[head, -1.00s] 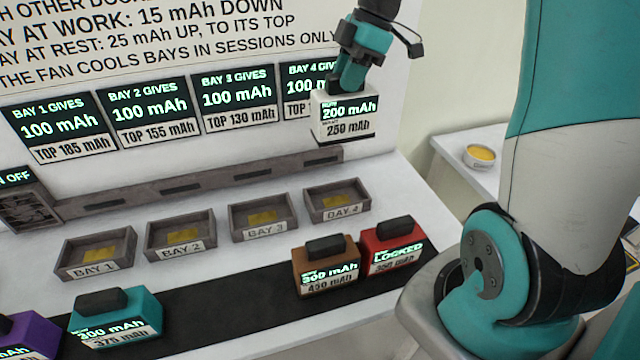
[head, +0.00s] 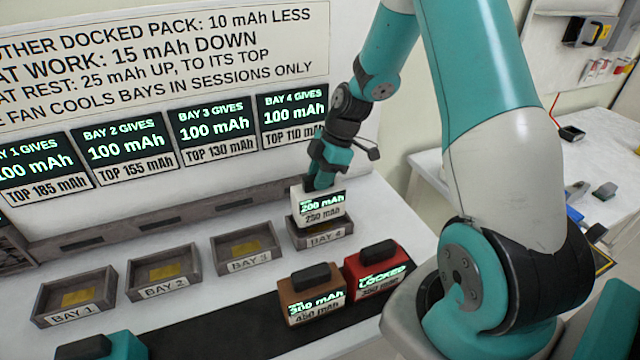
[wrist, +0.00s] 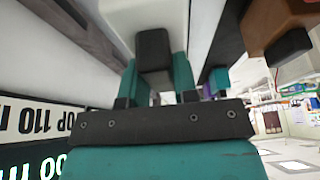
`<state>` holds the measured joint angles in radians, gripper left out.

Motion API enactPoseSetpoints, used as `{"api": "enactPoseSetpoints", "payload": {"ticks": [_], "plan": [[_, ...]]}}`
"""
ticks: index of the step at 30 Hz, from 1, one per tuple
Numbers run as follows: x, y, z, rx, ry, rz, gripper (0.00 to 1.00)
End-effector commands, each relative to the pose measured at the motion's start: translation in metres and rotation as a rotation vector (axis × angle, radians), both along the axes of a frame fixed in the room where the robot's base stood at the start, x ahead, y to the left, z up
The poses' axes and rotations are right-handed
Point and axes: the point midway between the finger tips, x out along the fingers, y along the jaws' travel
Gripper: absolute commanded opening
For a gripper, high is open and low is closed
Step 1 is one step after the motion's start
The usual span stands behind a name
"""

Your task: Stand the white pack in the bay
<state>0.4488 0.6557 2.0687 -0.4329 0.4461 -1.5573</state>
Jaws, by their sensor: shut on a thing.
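The white pack (head: 322,210) reads 200 mAh on its screen and hangs upright from my gripper (head: 320,183). My gripper is shut on the pack's black handle, which shows in the wrist view (wrist: 153,48). The pack is at bay 4 (head: 324,242), the rightmost tray, and hides much of its inside. I cannot tell whether the pack's base is inside the bay or just above it. Bay 1 (head: 50,318), bay 2 (head: 164,292) and bay 3 (head: 248,264) are empty, with a gold pad in each.
A brown pack (head: 312,306) and a red pack reading LOCKED (head: 378,283) stand on the dark strip in front of bay 4. A teal pack (head: 110,348) stands at the lower left. A panel (head: 205,147) with bay screens rises behind the trays.

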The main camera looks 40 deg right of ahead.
Motion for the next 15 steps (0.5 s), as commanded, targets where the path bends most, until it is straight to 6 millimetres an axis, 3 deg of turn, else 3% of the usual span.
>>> {"api": "enactPoseSetpoints", "payload": {"ticks": [6, 15], "plan": [[0.000, 0.000, -0.027, 0.002, 0.002, 0.000, 0.00], [0.000, 0.000, -0.030, 0.001, 0.000, 0.000, 0.00]]}}
